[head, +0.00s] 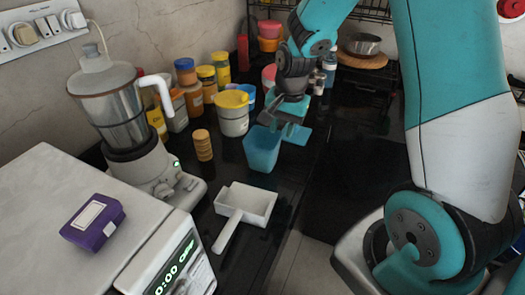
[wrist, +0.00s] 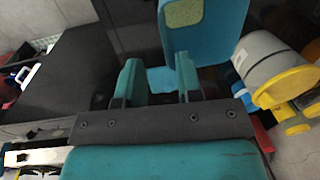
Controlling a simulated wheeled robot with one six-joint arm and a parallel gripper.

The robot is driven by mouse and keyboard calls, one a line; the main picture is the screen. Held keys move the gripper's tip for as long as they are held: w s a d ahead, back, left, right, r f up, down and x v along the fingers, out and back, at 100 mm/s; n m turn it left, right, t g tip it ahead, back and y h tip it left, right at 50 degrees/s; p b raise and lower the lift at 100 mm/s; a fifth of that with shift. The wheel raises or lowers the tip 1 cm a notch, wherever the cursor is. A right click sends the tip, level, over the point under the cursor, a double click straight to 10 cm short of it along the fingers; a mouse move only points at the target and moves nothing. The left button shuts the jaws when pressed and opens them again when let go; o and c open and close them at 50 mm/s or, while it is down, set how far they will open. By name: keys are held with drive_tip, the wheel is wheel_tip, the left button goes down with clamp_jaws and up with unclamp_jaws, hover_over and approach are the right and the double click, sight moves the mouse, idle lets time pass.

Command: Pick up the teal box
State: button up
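The teal box (head: 262,150) stands on the dark counter in the head view, in front of the white jar with a yellow lid. A teal block with a pale yellow-green patch at the top of the wrist view (wrist: 208,40) looks like the same box. My gripper (head: 293,132) is just behind and to the right of the box in the head view. In the wrist view its two teal fingers (wrist: 160,78) are apart with nothing held. A light blue patch shows beyond the gap; I cannot tell what it is.
The white jar (head: 233,115) is close by on the left. A white square pan (head: 247,203) lies in front of the box. A brown cylinder (head: 202,145), a mixer grinder (head: 112,100) and several jars stand left. A purple box (head: 94,222) lies on a white appliance.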

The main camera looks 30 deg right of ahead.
sight(279, 141)
drive_tip(key=shift+w+a+f+p, duration=0.1)
drive_tip(key=shift+w+f+p, duration=0.15)
drive_tip(key=shift+f, duration=1)
drive_tip(key=shift+w+f+p, duration=0.15)
drive_tip(key=shift+f+p, duration=0.1)
drive_tip(key=shift+f, duration=0.95)
drive_tip(key=shift+w+a+f+p, duration=0.1)
drive_tip(key=shift+w+f+p, duration=0.15)
drive_tip(key=shift+f, duration=1)
drive_tip(key=shift+f, duration=0.2)
clamp_jaws()
